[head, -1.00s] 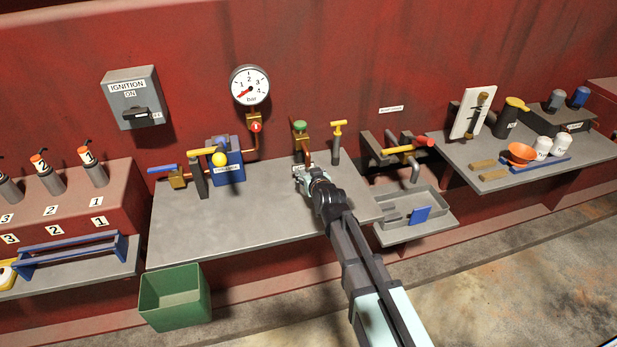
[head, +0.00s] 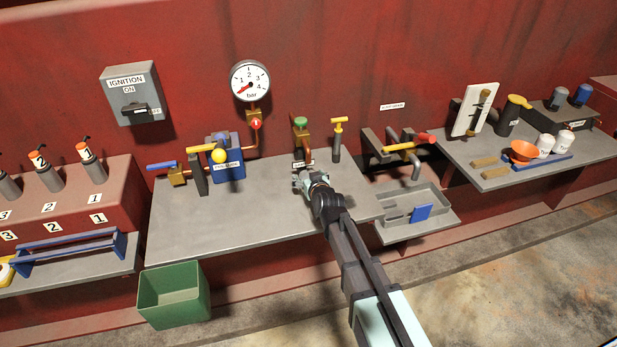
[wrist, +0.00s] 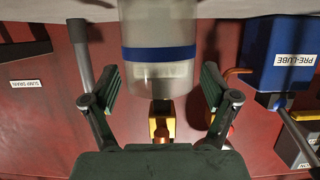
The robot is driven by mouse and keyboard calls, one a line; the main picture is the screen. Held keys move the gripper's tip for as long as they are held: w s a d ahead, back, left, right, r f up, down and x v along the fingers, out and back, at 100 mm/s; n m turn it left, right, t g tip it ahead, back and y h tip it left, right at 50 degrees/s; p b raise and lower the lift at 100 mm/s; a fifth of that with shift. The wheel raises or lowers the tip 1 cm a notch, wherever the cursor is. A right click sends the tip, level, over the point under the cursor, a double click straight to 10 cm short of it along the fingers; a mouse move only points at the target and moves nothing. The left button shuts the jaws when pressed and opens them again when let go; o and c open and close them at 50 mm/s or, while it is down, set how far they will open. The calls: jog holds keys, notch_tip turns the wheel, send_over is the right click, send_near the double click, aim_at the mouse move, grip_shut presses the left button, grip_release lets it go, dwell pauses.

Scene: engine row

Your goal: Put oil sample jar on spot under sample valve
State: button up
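The oil sample jar (wrist: 158,55), clear with a blue band and a pale label, stands upright in the wrist view, which is upside down. My gripper (wrist: 161,85) is open, with a dark finger on either side of the jar and visible gaps. In the head view my gripper (head: 305,178) is low over the middle bench, just in front of the sample valve (head: 301,130), which has a green knob and brass body. The valve's brass part also shows beyond the jar in the wrist view (wrist: 160,128).
The pre-lube unit (head: 226,158) and a yellow-knobbed lever stand to the left. A yellow-handled valve (head: 338,135) stands close on the right. A sump tray (head: 440,200) is further right. A green bin (head: 174,298) is below the bench (head: 215,225), whose front left is clear.

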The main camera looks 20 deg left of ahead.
jog(key=shift+r, duration=0.1)
jog(key=shift+r, duration=0.1)
jog(key=b+v, duration=0.2)
jog(key=v, duration=1)
jog(key=shift+b, duration=0.3)
